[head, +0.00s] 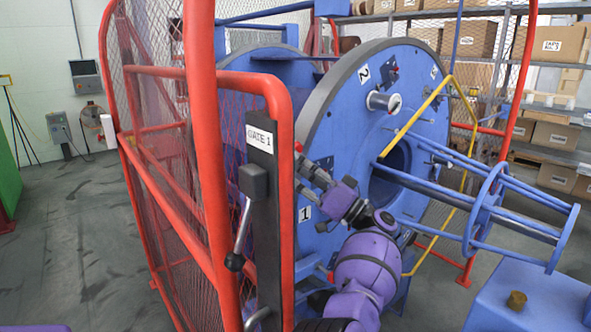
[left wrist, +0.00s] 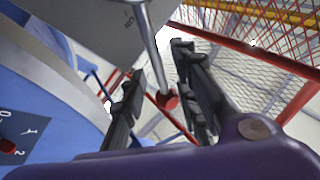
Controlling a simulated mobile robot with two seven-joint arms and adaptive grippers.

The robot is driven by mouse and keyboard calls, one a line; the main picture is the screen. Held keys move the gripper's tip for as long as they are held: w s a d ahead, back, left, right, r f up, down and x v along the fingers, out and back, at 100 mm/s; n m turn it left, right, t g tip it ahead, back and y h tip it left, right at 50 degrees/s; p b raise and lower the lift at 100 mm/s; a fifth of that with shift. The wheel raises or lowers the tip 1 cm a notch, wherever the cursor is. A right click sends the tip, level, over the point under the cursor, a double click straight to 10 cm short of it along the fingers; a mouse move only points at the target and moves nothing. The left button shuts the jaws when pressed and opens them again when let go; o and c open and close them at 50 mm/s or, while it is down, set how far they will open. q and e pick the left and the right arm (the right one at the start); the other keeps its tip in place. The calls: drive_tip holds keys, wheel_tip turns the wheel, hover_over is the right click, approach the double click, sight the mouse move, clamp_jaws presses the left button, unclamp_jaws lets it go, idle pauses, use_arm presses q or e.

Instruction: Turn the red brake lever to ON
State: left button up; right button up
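The red brake lever shows in the left wrist view as a metal rod with a red knob (left wrist: 168,101). Its rod runs up to a grey plate (left wrist: 95,22) with small lettering that seems to read ON or NO. My left gripper (left wrist: 158,65) is open, with one dark finger on each side of the lever and gaps visible. In the head view a small red knob (head: 298,147), apparently the lever's, shows beside the gate post, just above my left gripper (head: 306,178). The gate post hides the rest of the lever. My right gripper is not in view.
A red mesh gate (head: 207,150) labelled GATE 1 stands close left of my arm, with a black-knobbed latch handle (head: 236,258). The large blue drum (head: 340,110) with bobbin and yellow bar is right behind my gripper. Open floor (head: 75,235) lies left.

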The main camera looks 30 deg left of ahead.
use_arm(q)
drive_tip(key=v, duration=0.7)
drive_tip(key=shift+d, duration=0.2)
drive_tip(key=shift+f, duration=0.15)
